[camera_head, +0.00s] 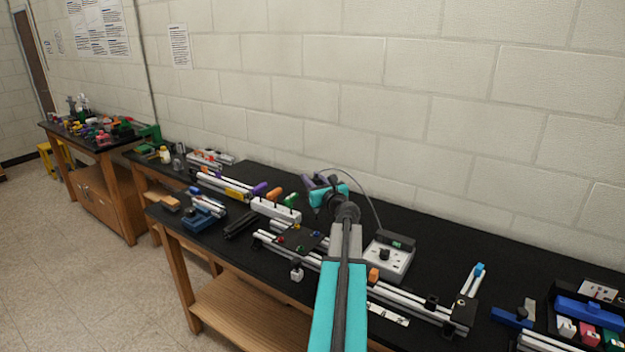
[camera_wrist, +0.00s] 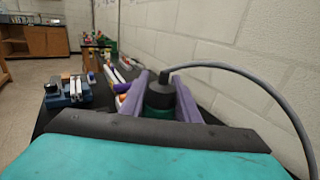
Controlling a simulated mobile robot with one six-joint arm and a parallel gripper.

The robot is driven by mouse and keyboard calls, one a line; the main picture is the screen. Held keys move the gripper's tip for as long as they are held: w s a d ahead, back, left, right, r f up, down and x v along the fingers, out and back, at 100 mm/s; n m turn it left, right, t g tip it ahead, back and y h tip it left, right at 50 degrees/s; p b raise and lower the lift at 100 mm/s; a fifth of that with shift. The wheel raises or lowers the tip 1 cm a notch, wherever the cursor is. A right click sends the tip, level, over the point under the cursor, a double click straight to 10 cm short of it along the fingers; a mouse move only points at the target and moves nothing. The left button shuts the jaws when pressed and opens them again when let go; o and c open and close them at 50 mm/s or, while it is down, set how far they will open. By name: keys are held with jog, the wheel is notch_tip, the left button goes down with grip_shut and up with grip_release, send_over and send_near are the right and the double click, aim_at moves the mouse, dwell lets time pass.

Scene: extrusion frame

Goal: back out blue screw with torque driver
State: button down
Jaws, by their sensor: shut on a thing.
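My gripper (camera_head: 318,184) is above the middle of the bench, behind the frame. In the wrist view its purple fingers are shut on a dark green and black driver (camera_wrist: 159,93) with a grey cable at its top. The driver's tip is hidden in the wrist view. A dark plate (camera_head: 299,238) on the aluminium extrusion frame (camera_head: 400,297) carries several small coloured screw heads. They are too small to single out the blue one surely. The gripper is apart from the plate, beyond and above it.
A grey control box (camera_head: 388,258) stands right of the arm, near the cable. A white rack (camera_head: 276,210) holds purple, orange and green handles left of the gripper. A blue vise (camera_head: 204,213) is at the left. Bare bench lies along the wall at right.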

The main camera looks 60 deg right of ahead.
jog(key=shift+f+b, duration=0.1)
jog(key=shift+b, duration=0.25)
notch_tip(320, 180, down, 5)
jog(key=b, duration=0.5)
jog(key=shift+f, duration=0.2)
jog(key=shift+f+b, duration=0.6)
jog(key=shift+b, duration=0.3)
dwell(1.9)
jog(key=shift+s+a+f+b, duration=0.1)
jog(key=shift+a+f+b, duration=0.1)
jog(key=shift+f+b, duration=0.15)
dwell(1.0)
jog(key=shift+r, duration=0.2)
dwell(0.7)
jog(key=shift+d+r+p, duration=0.15)
jog(key=shift+r+p, duration=0.85)
jog(key=shift+r, duration=0.55)
